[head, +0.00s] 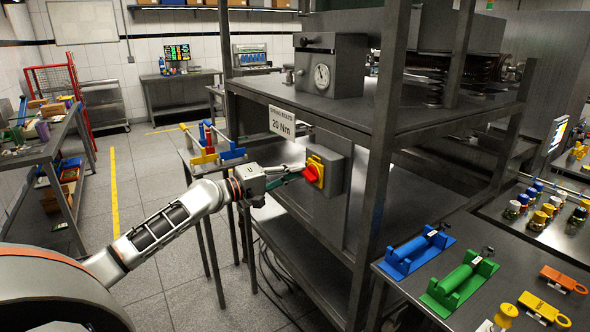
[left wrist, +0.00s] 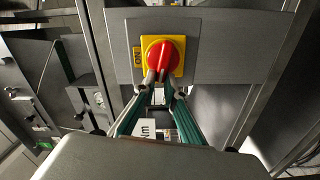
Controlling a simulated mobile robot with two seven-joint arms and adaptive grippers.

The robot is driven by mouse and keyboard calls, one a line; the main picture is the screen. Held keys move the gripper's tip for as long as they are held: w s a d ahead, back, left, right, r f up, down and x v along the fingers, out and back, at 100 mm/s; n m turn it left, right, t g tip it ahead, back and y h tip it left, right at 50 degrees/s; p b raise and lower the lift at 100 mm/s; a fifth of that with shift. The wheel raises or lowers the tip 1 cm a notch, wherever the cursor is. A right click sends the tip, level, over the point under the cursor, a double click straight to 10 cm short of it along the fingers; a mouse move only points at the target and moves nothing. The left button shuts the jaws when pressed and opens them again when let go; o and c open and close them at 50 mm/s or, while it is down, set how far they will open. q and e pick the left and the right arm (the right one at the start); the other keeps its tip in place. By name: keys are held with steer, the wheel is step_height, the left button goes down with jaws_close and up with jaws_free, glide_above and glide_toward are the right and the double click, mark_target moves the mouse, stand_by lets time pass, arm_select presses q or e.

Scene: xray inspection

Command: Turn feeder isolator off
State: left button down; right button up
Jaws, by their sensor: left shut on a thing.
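The feeder isolator is a grey box (head: 333,168) on the side of the metal rack, with a yellow plate (head: 316,166) and a red rotary knob (head: 309,174). In the left wrist view the red knob (left wrist: 163,55) stands upright on its yellow plate (left wrist: 178,70), with an "ON" label (left wrist: 137,56) to its left. My left gripper (head: 300,175) reaches the knob from the left in the head view. In the left wrist view its fingertips (left wrist: 163,82) close on the lower part of the knob's handle. My right gripper is in neither view.
A "20 Nm" sign (head: 282,122) hangs on the rack edge just above my left gripper. The rack's upright post (head: 377,170) stands right of the isolator box. A bench (head: 440,290) with blue and green holders is at the lower right. The floor at left is open.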

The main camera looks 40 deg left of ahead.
arm_select(q)
steer(key=shift+a+f+n+p, duration=0.1)
steer(key=shift+f+n+p, duration=0.15)
steer(key=shift+n, duration=0.95)
steer(key=c, duration=2.1)
jaws_free()
steer(key=v, duration=1.2)
steer(key=shift+f, duration=0.1)
